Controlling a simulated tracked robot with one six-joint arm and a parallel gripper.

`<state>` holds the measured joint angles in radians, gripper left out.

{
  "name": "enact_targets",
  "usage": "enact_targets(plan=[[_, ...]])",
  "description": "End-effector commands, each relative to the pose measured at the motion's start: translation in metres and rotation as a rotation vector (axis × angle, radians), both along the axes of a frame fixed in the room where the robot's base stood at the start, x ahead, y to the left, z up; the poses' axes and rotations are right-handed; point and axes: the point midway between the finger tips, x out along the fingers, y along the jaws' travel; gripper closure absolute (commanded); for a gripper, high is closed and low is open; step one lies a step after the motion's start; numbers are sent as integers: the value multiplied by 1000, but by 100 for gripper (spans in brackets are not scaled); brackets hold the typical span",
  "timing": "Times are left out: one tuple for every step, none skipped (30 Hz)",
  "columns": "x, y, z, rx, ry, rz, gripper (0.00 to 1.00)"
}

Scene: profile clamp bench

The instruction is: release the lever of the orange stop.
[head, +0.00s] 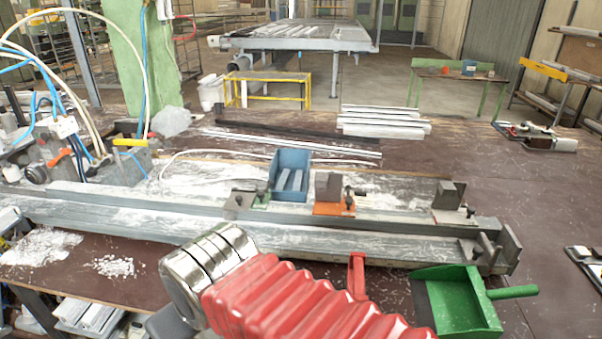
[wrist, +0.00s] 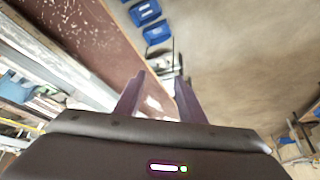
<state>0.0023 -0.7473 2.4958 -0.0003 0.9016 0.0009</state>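The orange stop (head: 333,208) sits on the long grey rail of the bench in the head view, right of the middle. It has an orange base and an upright dark block. A small dark lever (head: 350,199) shows at its right side; its exact position is too small to tell. My gripper (wrist: 160,80) shows in the wrist view with its two fingers apart and nothing between them. The fingers point past the brown table edge, and the orange stop is not in the wrist view. In the head view only my red-sleeved arm shows, in front of the rail.
A green dustpan (head: 462,297) lies at the front right. Blue bins (wrist: 145,12) show beyond the table edge in the wrist view.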

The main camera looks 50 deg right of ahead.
Motion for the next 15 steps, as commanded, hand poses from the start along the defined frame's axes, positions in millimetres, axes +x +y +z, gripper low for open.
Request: enact_targets(plan=[[2, -2, 2, 0, 1, -7, 64], [4, -3, 3, 0, 1, -13, 64], [7, -6, 5, 0, 3, -24, 64], [10, -8, 8, 0, 5, -33, 64], [14, -12, 11, 0, 5, -45, 64], [19, -16, 14, 1, 8, -63, 64], [24, -20, 18, 1, 9, -78, 64], [29, -25, 21, 1, 12, -96, 64], [36, -32, 26, 2, 14, -119, 64], [41, -38, 30, 3, 17, -138, 64], [46, -43, 33, 3, 18, -156, 64], [53, -51, 38, 2, 20, -180, 64], [59, -57, 41, 3, 22, -198, 64], [64, -63, 44, 3, 24, -217, 64], [71, -72, 49, 4, 25, -242, 64]])
